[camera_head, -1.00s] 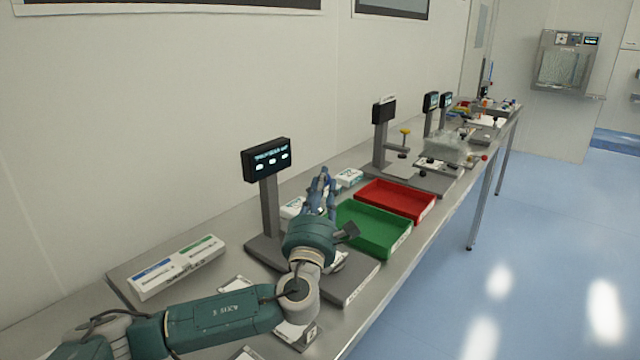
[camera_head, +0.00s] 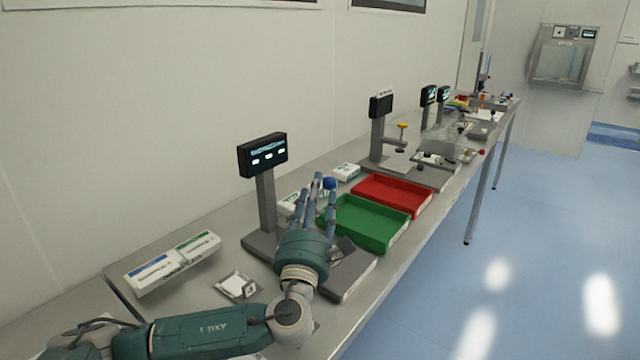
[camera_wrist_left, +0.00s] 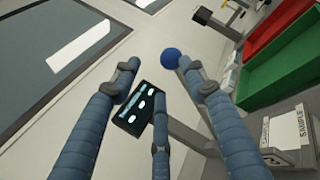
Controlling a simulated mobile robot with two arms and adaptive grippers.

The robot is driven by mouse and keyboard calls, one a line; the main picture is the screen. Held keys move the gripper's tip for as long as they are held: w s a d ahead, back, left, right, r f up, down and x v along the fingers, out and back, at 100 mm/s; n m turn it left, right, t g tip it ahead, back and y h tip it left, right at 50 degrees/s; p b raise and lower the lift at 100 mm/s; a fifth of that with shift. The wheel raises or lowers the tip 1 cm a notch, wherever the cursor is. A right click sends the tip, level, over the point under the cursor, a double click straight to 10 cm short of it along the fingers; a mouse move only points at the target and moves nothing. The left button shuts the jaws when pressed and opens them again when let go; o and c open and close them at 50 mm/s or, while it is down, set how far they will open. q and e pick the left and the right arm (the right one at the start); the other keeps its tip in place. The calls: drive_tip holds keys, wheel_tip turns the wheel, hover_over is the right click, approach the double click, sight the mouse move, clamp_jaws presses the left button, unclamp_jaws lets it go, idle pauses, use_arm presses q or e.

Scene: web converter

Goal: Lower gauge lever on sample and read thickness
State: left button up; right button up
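The nearest instrument has a dark display (camera_head: 263,154) on a grey post and a grey base (camera_head: 352,272) on the bench. A blue ball knob (camera_head: 330,184) shows by my left gripper's fingertips. My left gripper (camera_head: 320,190) is above this instrument with fingers spread and nothing between them. In the left wrist view the blue knob (camera_wrist_left: 170,58) lies at the tip of the right-hand finger; I cannot tell whether they touch. The lever arm is mostly hidden. A block marked SAMPLE (camera_wrist_left: 287,135) shows at lower right there. The display text is too small to read. My right gripper is out of view.
A green tray (camera_head: 402,241) and a red tray (camera_head: 424,205) sit just beyond the gripper. A second instrument with a yellow knob (camera_head: 402,126) stands farther along. A labelled holder (camera_head: 172,262) and a small plate (camera_head: 236,287) lie at left. The wall is behind.

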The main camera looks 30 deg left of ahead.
use_arm(q)
drive_tip(key=v, duration=0.7)
drive_tip(key=shift+s, duration=0.4)
drive_tip(key=shift+d+f, duration=0.1)
